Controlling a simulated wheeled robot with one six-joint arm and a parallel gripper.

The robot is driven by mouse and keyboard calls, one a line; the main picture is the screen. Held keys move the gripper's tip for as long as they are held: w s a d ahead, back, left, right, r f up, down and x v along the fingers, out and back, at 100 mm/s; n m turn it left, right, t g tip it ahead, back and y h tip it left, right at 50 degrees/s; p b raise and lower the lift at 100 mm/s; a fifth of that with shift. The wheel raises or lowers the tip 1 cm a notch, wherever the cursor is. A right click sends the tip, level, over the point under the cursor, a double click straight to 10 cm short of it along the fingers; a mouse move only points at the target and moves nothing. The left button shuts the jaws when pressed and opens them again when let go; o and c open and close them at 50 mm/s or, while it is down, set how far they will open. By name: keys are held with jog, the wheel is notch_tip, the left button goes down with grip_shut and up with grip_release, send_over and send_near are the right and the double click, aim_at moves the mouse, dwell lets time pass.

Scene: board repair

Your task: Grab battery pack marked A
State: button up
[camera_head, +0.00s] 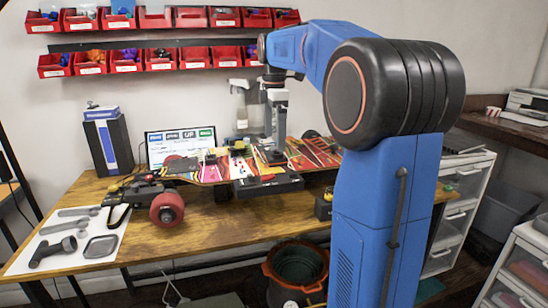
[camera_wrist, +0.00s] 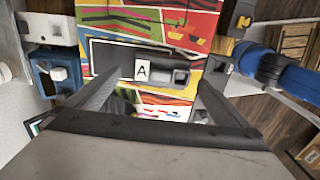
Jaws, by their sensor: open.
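The battery pack marked A (camera_wrist: 155,74) is dark, with a white label bearing a black "A". In the wrist view it lies on the colourfully painted skateboard deck (camera_wrist: 172,30), between and just beyond my fingertips. My gripper (camera_wrist: 158,90) is open, one finger to each side of the pack, with nothing held. In the head view my gripper (camera_head: 271,156) points down over the middle of the deck (camera_head: 205,172). There the gripper hides much of what lies beneath it, and I cannot read the label. Whether the fingers touch the pack is unclear.
The skateboard stands raised on the wooden table (camera_head: 255,222), with a red wheel (camera_head: 167,208) at left. A tool mat (camera_head: 62,240), a laptop screen (camera_head: 180,143) and a spray bottle (camera_head: 239,100) are nearby. Red bins (camera_head: 121,61) line the wall.

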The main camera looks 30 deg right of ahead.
aim_at(274, 147)
jog(key=shift+a+f, duration=0.15)
jog(key=shift+f, duration=2.2)
jog(key=shift+c, duration=0.6)
jog(key=shift+r, duration=0.1)
jog(key=c, duration=1.4)
